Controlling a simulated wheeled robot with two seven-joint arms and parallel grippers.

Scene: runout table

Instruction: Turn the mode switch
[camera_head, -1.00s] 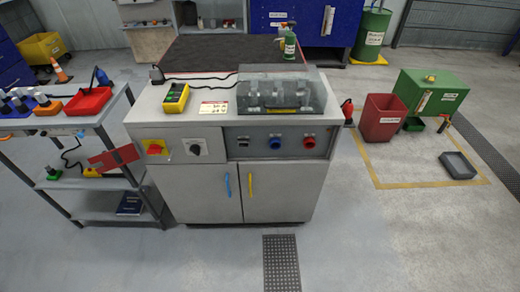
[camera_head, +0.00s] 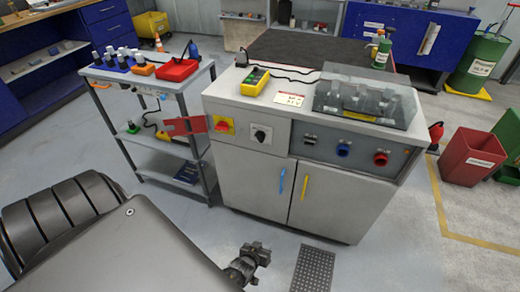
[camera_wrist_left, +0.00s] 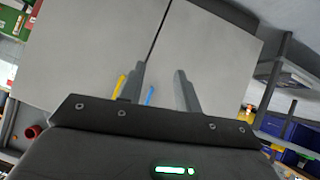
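The mode switch appears to be the black rotary knob (camera_head: 261,134) on a white plate, on the front of the grey cabinet (camera_head: 240,185). Its mark is too small to read. The right gripper is not in view.
Blue (camera_head: 281,180) and yellow (camera_head: 305,183) door handles are below. Blue (camera_head: 342,149) and red (camera_head: 380,157) knobs are to the right. A trolley (camera_head: 150,95) stands left.

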